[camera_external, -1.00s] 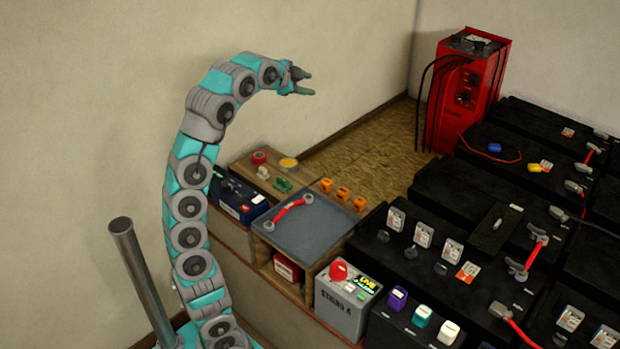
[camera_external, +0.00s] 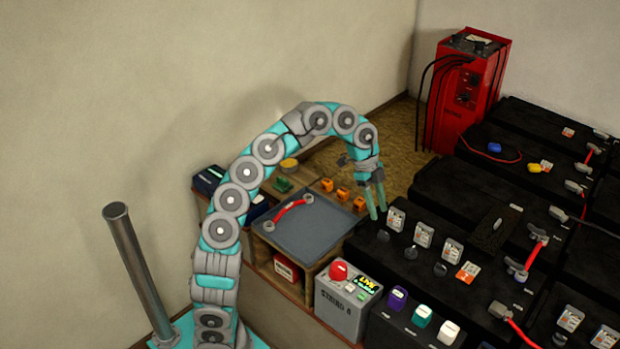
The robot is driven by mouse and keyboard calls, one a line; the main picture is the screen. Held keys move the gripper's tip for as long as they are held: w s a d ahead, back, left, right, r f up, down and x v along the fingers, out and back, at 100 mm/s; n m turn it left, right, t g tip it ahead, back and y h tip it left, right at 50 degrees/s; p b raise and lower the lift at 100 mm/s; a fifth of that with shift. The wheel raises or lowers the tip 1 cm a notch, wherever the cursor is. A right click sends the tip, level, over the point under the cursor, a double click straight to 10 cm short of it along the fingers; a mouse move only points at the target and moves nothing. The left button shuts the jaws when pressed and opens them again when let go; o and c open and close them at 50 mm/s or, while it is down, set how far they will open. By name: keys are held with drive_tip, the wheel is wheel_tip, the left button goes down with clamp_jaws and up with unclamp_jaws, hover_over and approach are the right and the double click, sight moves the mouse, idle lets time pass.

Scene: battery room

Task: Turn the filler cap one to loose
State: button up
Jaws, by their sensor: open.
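Several dark round caps stand in a row on the black battery (camera_external: 440,195) in front of white label cards; I take them as the filler caps. The leftmost cap (camera_external: 383,236), nearest the gripper, may be filler cap one; the picture does not name it. Beside it are a middle cap (camera_external: 411,253) and a right cap (camera_external: 440,268). My gripper (camera_external: 379,213) points down, open and empty, with its fingertips just above and slightly left of the leftmost cap in the picture. It looks apart from the cap, but the exact height is hard to tell.
A label card (camera_external: 396,219) stands close right of my gripper. Orange blocks (camera_external: 343,194) and a grey tray (camera_external: 315,235) with a red-handled strap (camera_external: 290,210) lie to the left. A grey box (camera_external: 345,305) with a red button stands in front. A red charger (camera_external: 470,95) stands behind.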

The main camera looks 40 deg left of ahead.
sight(383, 231)
drive_tip(key=shift+x, duration=3.1)
clamp_jaws()
